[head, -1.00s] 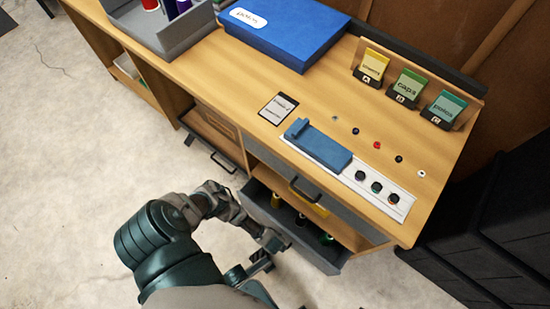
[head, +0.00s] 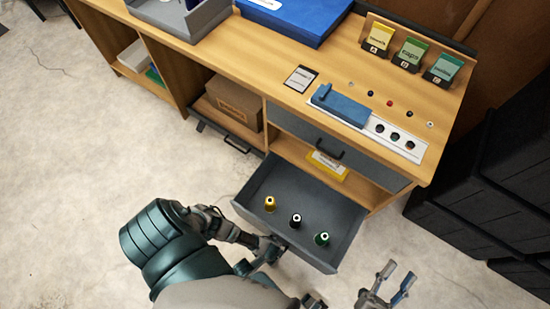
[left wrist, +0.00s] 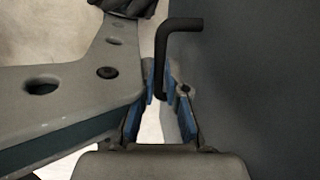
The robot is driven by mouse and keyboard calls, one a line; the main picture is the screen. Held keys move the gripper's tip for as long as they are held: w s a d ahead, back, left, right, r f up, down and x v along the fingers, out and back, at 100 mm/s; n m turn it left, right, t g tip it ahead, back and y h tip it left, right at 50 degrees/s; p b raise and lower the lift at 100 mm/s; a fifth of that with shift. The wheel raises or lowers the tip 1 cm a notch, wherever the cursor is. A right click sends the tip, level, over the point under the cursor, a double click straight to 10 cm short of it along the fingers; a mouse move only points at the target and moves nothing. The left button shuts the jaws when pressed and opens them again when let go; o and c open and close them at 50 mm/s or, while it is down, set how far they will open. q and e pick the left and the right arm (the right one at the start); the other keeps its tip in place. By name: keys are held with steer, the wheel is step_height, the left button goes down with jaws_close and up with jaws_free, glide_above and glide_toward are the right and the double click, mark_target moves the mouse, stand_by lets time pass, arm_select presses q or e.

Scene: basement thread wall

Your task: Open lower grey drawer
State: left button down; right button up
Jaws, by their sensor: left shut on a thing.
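The lower grey drawer (head: 290,188) is pulled well out of the wooden bench. Inside it stand a yellow spool (head: 270,204), a black spool (head: 295,220) and a green spool (head: 321,239). My left gripper (head: 268,254) is at the drawer's front, partly hidden by its own arm in the head view. In the left wrist view, its blue-padded fingers (left wrist: 167,92) are closed around the black drawer handle (left wrist: 180,24), beside the grey drawer front (left wrist: 255,90). My right gripper (head: 397,275) is open and empty, to the right of the drawer, apart from it.
The upper grey drawer (head: 350,152) is shut above. A yellow box (head: 327,166) lies on the shelf behind the open drawer. A cardboard box (head: 233,104) sits in the compartment to the left. Black crates (head: 500,180) stand at the right. Pale floor (head: 80,200) is clear at the left.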

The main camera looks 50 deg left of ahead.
arm_select(q)
steer(key=shift+s+d+r, duration=0.15)
steer(key=shift+s+d, duration=0.05)
steer(key=shift+d, duration=0.55)
steer(key=c, duration=1.2)
jaws_free()
steer(key=shift+a, duration=0.15)
steer(key=shift+s+a, duration=0.1)
steer(key=shift+a, duration=0.1)
step_height(320, 180, up, 12)
steer(key=s, duration=0.2)
steer(key=shift+d+f, duration=0.2)
steer(key=shift+f, duration=0.05)
steer(key=shift+s, duration=0.1)
